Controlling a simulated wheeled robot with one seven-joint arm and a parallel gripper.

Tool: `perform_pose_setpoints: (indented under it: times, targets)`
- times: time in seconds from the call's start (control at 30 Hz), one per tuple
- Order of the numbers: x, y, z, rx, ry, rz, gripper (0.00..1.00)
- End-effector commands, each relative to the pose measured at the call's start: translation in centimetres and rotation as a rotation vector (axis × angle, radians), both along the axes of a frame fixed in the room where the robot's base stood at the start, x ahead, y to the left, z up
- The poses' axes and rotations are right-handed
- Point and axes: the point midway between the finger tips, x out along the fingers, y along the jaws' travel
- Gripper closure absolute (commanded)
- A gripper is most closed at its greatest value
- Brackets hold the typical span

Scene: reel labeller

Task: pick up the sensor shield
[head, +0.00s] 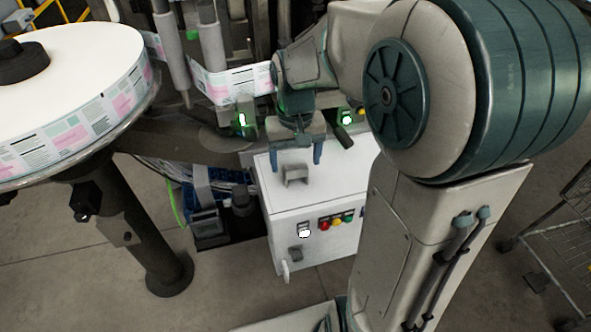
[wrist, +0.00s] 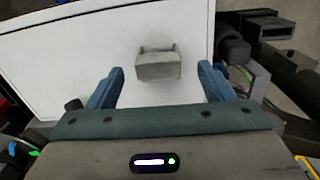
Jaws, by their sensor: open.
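The sensor shield looks to be the small grey bracket-like piece (head: 296,175) on the white top of the control cabinet. In the wrist view the grey piece (wrist: 158,64) lies ahead of my gripper, between the lines of the two fingers and a little beyond their tips. My gripper (head: 295,160) is open and empty, its blue fingers spread to either side of the piece. It also shows in the wrist view (wrist: 161,72). I cannot tell how high the fingertips are above the cabinet top.
A large label reel (head: 75,65) stands at the left. The label web (head: 235,84) and machine posts are close behind my gripper. A wire cart (head: 565,240) is at the right.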

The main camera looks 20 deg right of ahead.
Motion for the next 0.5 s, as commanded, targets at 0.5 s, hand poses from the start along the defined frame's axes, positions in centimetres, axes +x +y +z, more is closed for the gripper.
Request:
perform_pose_setpoints:
  times: [0.5]
  targets:
    - [0.9,-0.3,-5.2,0.000,0.002,0.001,0.25]
